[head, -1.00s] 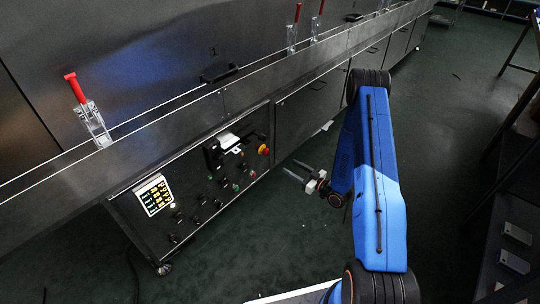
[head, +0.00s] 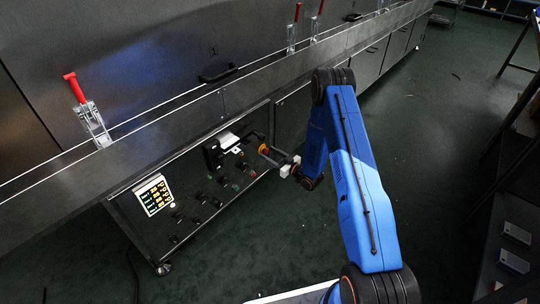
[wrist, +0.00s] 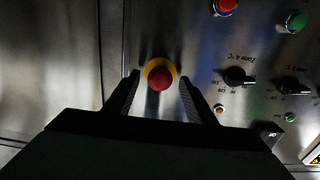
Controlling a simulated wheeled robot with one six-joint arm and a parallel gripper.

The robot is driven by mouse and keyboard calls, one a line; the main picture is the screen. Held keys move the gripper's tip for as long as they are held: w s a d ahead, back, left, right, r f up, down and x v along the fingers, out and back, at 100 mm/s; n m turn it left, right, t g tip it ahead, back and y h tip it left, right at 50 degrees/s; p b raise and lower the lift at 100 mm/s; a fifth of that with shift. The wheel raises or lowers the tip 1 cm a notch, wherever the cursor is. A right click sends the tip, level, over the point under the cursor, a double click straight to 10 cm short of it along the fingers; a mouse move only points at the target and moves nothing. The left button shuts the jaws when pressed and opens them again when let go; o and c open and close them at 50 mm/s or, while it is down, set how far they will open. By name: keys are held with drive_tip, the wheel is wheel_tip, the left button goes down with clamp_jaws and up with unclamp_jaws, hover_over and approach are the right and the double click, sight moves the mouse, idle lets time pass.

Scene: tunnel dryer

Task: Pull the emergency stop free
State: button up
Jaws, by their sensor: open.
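The emergency stop (wrist: 160,76) is a red mushroom button on a yellow ring, fixed to the dark metal control panel (head: 178,200). In the head view the emergency stop (head: 264,149) shows at the panel's upper right, partly covered by my gripper. My gripper (head: 269,155) is open at the panel, its fingers pointing at the button. In the wrist view my gripper (wrist: 160,92) has one finger on each side of the button, with a gap to the red cap on both sides. How deep the fingertips reach around it cannot be told.
A red button (wrist: 225,6), a green button (wrist: 296,21) and black rotary knobs (wrist: 238,77) sit to the right on the panel in the wrist view. A lit keypad (head: 154,195) is at the panel's left. The floor (head: 430,130) right of my arm is clear.

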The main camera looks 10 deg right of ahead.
clamp_jaws()
drive_tip(key=shift+s+d, duration=0.4)
drive_tip(key=shift+s, duration=0.05)
unclamp_jaws()
drive_tip(key=shift+s, duration=0.15)
drive_tip(key=v, duration=1.7)
drive_tip(key=shift+d, duration=0.1)
